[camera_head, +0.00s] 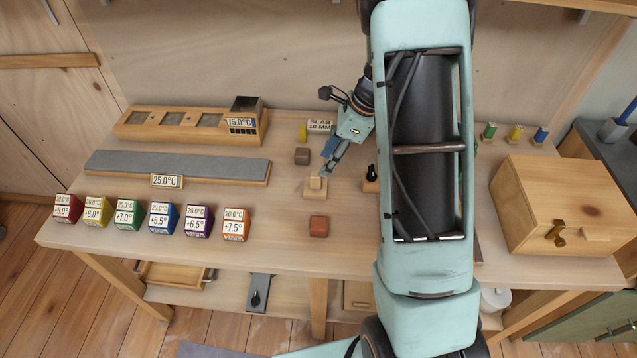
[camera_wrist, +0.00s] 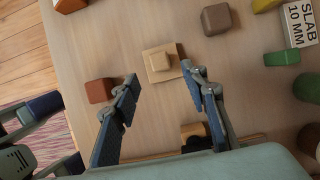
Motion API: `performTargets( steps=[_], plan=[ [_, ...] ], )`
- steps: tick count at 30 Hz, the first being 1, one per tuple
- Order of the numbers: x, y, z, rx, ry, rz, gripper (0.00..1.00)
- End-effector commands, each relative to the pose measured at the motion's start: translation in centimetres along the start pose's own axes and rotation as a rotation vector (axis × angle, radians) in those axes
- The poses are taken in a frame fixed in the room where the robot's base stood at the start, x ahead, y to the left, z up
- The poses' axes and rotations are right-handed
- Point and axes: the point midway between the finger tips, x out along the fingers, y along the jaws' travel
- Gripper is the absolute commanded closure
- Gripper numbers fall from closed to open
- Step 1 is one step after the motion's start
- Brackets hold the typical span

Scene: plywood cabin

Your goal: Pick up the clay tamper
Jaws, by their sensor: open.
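A square pale wooden plate with a smaller block on top (camera_head: 315,188) lies on the workbench; it also shows in the wrist view (camera_wrist: 163,66). It looks like the clay tamper, but no label confirms this. My gripper (camera_head: 326,170) is above and just behind it in the head view. In the wrist view my gripper (camera_wrist: 161,78) is open and empty, its two blue-grey fingers apart with the plate just beyond their tips. I cannot tell the height gap. A wooden piece with a black knob (camera_head: 371,178) stands to the right, partly hidden by my arm.
A reddish block (camera_head: 318,226) and a brown block (camera_head: 302,156) lie close by. A "SLAB 10 MM" block (camera_head: 321,126) stands behind. Several coloured temperature cubes (camera_head: 163,218) line the bench's front left. A wooden box (camera_head: 563,205) stands at right.

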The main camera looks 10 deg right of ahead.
Motion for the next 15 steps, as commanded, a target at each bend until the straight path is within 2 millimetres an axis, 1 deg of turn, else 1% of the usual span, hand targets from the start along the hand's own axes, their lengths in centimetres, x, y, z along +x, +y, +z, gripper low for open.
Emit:
performTargets(
  steps=[1, 3, 11, 15],
  plan=[
    [1.0, 0.1, 0.0, 0.000, 0.001, 0.003, 0.59],
    [2.0, 0.1, 0.0, 0.000, 0.001, 0.003, 0.59],
    [4.1, 0.0, 0.0, -0.002, 0.002, 0.001, 0.59],
    [6.2, 0.0, -0.1, -0.002, 0.002, 0.003, 0.59]
  ],
)
